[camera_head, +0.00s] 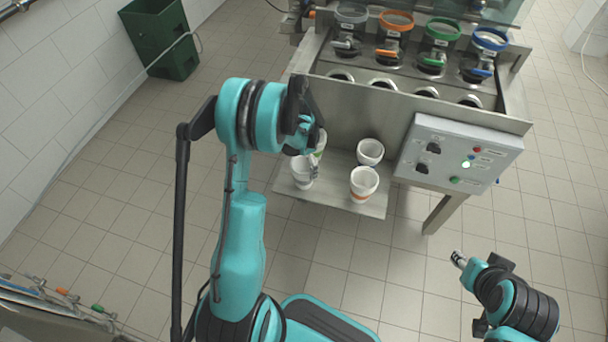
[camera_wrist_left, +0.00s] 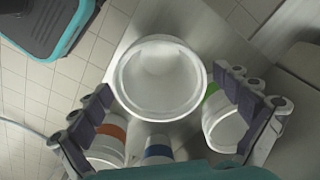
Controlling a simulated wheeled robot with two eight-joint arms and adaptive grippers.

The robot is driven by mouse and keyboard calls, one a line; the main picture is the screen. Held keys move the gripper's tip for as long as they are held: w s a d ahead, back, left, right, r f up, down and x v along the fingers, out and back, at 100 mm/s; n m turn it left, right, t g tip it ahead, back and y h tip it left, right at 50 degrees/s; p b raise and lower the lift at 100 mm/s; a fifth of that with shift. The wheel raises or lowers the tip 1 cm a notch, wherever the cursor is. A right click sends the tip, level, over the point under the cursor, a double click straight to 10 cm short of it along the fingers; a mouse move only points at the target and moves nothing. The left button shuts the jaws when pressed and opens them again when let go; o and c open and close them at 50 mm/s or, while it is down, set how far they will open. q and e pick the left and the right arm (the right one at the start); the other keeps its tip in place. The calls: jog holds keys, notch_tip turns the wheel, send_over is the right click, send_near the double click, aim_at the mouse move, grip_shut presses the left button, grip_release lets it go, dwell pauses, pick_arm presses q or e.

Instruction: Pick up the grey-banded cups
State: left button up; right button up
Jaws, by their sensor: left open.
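A white cup (camera_head: 302,174) stands at the front left of the metal shelf (camera_head: 339,196). It fills the middle of the left wrist view (camera_wrist_left: 160,78), where its band is hidden. My left gripper (camera_wrist_left: 163,90) is open, with one finger on each side of this cup. In the head view the gripper (camera_head: 308,160) partly covers it. An orange-banded cup (camera_head: 364,183) stands to its right, a green-banded cup (camera_head: 321,142) behind it, and a blue-banded cup (camera_wrist_left: 158,148) at the back right. My right gripper (camera_head: 460,259) is low at the right, away from the cups.
The steel filler stands behind the shelf with grey (camera_head: 351,14), orange (camera_head: 396,20), green (camera_head: 443,29) and blue (camera_head: 490,39) ringed dispensers. A control box (camera_head: 458,152) juts out at the shelf's right. A green bin (camera_head: 160,38) stands back left. Tiled floor is open around.

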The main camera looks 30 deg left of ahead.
pick_arm(q)
jog(key=c, duration=1)
jog(key=shift+r, duration=0.15)
